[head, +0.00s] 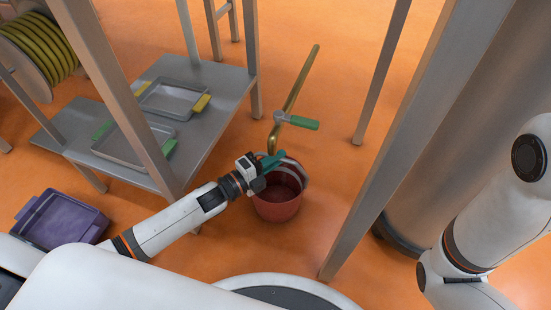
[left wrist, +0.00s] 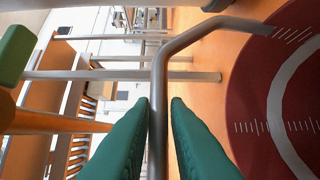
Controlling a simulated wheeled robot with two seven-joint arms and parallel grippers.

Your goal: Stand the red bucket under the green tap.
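The red bucket (head: 278,207) is upright below and slightly in front of the green tap in the head view. The green tap has a green lever (head: 301,123) on a brass pipe (head: 298,82). Its bent outlet (head: 273,136) shows just above the bucket's far rim. My left gripper (head: 270,160) is at the bucket's rim. In the left wrist view its green fingers (left wrist: 159,125) are closed on both sides of the grey bucket handle (left wrist: 157,90). The bucket's red surface (left wrist: 250,95) fills the right side there. I cannot tell whether the bucket touches the floor. My right gripper is out of view.
A grey low table (head: 215,85) holding two trays (head: 130,147) stands on the left. A purple bin (head: 62,222) sits on the floor at far left, with a yellow hose reel (head: 40,50) behind. Grey posts (head: 388,165) and a large cylinder (head: 445,130) stand right. Orange floor is clear around the bucket.

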